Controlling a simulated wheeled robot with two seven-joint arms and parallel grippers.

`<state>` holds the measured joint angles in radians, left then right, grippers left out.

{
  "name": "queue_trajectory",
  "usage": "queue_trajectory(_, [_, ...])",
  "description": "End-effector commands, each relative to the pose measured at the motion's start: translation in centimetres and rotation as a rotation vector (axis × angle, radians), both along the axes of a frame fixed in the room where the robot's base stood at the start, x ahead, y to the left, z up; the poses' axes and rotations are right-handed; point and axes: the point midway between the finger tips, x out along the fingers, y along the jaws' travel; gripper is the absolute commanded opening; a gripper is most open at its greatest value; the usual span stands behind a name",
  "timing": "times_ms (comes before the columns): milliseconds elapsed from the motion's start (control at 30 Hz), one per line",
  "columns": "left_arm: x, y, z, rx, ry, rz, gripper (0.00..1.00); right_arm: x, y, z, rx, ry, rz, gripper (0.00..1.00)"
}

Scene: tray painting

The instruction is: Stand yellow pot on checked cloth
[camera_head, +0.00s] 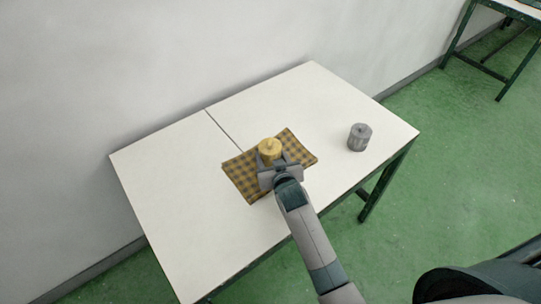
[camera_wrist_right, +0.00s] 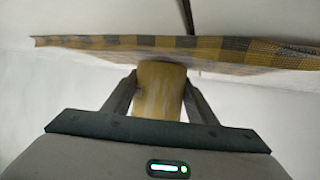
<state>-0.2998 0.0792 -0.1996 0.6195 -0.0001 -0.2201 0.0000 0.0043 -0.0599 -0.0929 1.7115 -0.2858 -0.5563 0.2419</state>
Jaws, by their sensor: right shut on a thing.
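The yellow pot (camera_head: 269,147) is upright over the middle of the yellow-and-grey checked cloth (camera_head: 240,176). My right gripper (camera_head: 271,160) is shut on the pot from the near side. In the right wrist view, the pot (camera_wrist_right: 159,85) is between the two fingers of my right gripper (camera_wrist_right: 160,95). The cloth (camera_wrist_right: 100,42) shows as a band beyond the pot. I cannot tell whether the pot's base touches the cloth; the gripper hides it in the head view. My left gripper is out of view.
A grey pot (camera_head: 359,137) stands on the white table (camera_head: 190,240) to the right of the cloth. A dark seam crosses the table behind the cloth. The table's left and front parts are bare. A wall runs along the back, and another table (camera_head: 510,10) stands far right.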

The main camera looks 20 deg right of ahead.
Motion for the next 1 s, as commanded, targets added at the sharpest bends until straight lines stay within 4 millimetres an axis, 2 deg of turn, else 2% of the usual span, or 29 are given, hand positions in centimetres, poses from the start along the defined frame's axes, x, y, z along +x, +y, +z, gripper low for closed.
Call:
queue_trajectory(233, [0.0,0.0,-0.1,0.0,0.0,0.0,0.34,0.0,0.0,-0.2,0.0,-0.002,0.0,0.18])
queue_trajectory(267, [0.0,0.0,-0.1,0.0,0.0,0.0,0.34,0.0,0.0,-0.3,0.0,0.001,0.0,0.59])
queue_trajectory(300, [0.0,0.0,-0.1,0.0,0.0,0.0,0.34,0.0,0.0,-0.3,0.0,0.001,0.0,0.69])
queue_trajectory(333, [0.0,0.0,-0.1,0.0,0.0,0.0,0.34,0.0,0.0,-0.3,0.0,0.001,0.0,0.71])
queue_trajectory(667, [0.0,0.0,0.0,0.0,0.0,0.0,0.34,0.0,0.0,-0.2,0.0,0.0,0.0,0.71])
queue_trajectory(867, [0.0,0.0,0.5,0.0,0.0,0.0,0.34,0.0,0.0,1.1,0.0,0.0,0.0,0.71])
queue_trajectory(1000, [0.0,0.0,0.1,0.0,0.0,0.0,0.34,-1.4,0.1,1.3,0.001,0.001,0.0,0.71])
